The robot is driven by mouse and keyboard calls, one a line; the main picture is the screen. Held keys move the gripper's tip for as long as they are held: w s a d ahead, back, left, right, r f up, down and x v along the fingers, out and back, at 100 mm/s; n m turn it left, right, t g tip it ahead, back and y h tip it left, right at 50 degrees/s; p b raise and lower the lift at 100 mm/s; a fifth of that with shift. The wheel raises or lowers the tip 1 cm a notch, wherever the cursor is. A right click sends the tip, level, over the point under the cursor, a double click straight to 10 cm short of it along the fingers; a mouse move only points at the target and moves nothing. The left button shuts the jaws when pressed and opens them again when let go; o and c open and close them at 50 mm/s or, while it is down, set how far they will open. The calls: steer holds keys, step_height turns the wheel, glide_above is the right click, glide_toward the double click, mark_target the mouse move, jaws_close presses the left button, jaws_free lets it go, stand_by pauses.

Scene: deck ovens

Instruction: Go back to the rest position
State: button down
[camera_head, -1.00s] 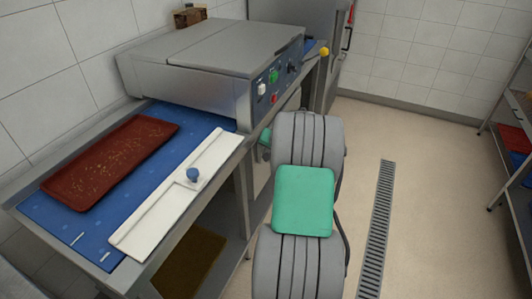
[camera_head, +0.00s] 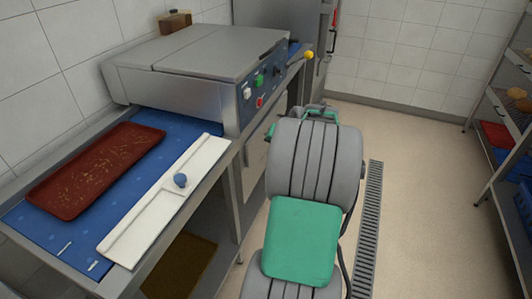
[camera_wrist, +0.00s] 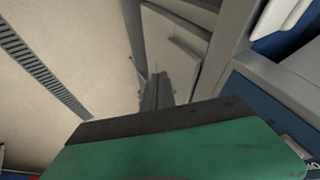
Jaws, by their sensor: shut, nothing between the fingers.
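My gripper (camera_wrist: 157,92) shows in the wrist view as narrow dark fingers close together beyond the green wrist housing. It is shut and empty, over the floor beside the grey cabinet side. In the head view my grey and green arm stands right of the machine's bench, and the fingers are hidden behind it. No task object is held.
The steel machine (camera_head: 200,55) has a blue belt (camera_head: 55,235) bearing a red-brown tray (camera_head: 98,170). A shelf rack (camera_head: 490,125) stands right. Floor around the drain grate (camera_head: 370,215) is clear.

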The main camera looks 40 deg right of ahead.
steer(key=w+a+r+n+g+y+p, duration=0.1)
steer(key=a+r+n+p, duration=0.2)
steer(key=a, duration=0.9)
steer(key=a+r+n+g+y+p, duration=0.1)
steer(key=a+r+n, duration=0.3)
steer(key=a, duration=0.7)
steer(key=s+a+r+n+g+p, duration=0.2)
steer(key=s+a+n, duration=0.3)
steer(key=s+a, duration=0.7)
steer(key=a+r+p, duration=0.1)
steer(key=a, duration=0.3)
steer(key=shift+s+a+p, duration=0.3)
steer(key=shift+a+p, duration=0.05)
